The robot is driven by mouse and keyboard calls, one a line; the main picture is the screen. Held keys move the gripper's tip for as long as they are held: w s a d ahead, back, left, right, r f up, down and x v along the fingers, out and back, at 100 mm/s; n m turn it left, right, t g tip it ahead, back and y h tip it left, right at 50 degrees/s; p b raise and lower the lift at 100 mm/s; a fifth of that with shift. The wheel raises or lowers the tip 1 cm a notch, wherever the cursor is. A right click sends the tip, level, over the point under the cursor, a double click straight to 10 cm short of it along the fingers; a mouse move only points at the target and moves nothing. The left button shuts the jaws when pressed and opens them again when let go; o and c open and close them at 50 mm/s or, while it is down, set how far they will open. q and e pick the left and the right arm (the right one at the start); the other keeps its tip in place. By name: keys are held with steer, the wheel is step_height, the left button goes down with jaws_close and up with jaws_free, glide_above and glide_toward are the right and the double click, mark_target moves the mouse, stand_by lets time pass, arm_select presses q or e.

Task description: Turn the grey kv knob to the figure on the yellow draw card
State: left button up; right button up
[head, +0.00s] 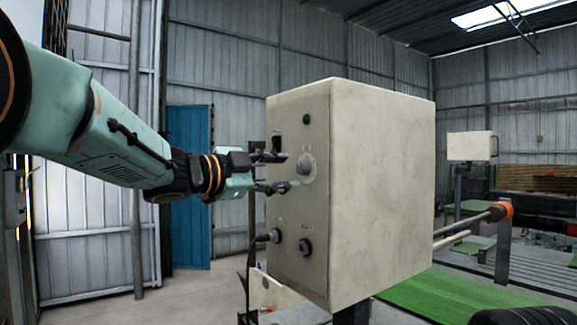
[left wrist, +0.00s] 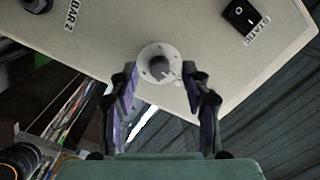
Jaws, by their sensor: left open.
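The grey knob (head: 306,164) is on the panel of a cream control box (head: 380,190), on its pale round dial. My left gripper (head: 284,172) is open in front of the knob, with one finger above and one below its level. In the left wrist view the knob (left wrist: 158,67) shows between and just beyond the two fingertips of the left gripper (left wrist: 160,78). The fingers look apart from it. The dial's figures are too small to read. I see no yellow draw card. My right gripper is out of view.
The panel also has a green lamp (head: 306,119), a black rocker switch (left wrist: 240,15) labelled STATIC, and two dark round fittings (head: 306,246) (head: 276,236) low down. A roller bar with an orange end (head: 502,210) is at the right. The floor (head: 110,310) at the left looks clear.

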mark_target(303, 168)
arm_select(q)
steer(key=shift+w+d+r+p, duration=0.15)
steer(key=shift+w+d, duration=0.1)
steer(key=shift+d, duration=0.35)
steer(key=shift+w+d+r+p, duration=0.1)
steer(key=shift+w+d+p, duration=0.1)
steer(key=shift+d, duration=0.35)
steer(key=shift+s+d+r, duration=0.1)
steer(key=shift+s+d, duration=0.05)
steer(key=shift+d, duration=0.1)
steer(key=shift+s+r, duration=0.1)
steer(key=shift+s, duration=0.1)
steer(key=shift+a, duration=0.35)
steer(key=shift+w+f, duration=0.3)
steer(key=shift+w, duration=0.25)
steer(key=shift+c, duration=1)
steer(key=shift+w, duration=0.1)
steer(key=shift+c, duration=0.8)
steer(key=shift+d, duration=0.25)
steer(key=shift+c, duration=0.8)
steer(key=shift+s+r, duration=0.1)
steer(key=shift+s, duration=0.3)
steer(key=shift+c, duration=1.4)
steer(key=shift+w, duration=0.1)
jaws_close()
